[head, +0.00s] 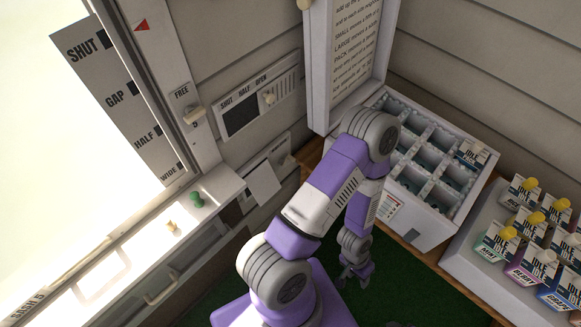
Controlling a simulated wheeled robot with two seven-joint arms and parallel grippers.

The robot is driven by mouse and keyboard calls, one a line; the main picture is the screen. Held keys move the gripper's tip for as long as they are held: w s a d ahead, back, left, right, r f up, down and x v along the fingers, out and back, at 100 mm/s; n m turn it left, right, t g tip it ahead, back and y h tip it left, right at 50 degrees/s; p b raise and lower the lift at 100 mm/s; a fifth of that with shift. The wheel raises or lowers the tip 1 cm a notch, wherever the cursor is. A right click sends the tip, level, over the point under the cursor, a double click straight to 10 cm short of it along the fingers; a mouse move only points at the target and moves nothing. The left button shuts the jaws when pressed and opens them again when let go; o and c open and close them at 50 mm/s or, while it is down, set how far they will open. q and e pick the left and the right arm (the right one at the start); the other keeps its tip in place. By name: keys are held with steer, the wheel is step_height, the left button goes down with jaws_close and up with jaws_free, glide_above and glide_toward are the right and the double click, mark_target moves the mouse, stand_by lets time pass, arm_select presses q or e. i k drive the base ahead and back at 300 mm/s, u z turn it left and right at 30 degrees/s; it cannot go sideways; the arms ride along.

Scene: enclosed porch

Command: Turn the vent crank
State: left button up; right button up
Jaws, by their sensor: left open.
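A wall vent panel (226,120) marked SHUT, HALF and OPEN sits on the back wall, with a dark window, pale slats and a small cream knob (269,98) near the HALF and OPEN marks. I cannot tell whether this knob is the vent crank. Below it is a pale wall box with a small round knob (288,161) at its right end. My purple and grey left arm bends across the middle, and my left gripper (356,279) hangs low over the green floor, open, empty and well away from the panel. My right gripper is not in view.
A bright window on the left has a scale (117,97) marked SHUT, GAP, HALF and WIDE. A catch (194,116) sits on its frame. Green and cream pegs stand on the sill (210,181). A divided crate (433,232) and several cartons (498,238) stand right.

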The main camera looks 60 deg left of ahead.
mark_target(281, 162)
steer(key=k, duration=0.55)
steer(key=u, duration=1.25)
steer(key=i, duration=0.5)
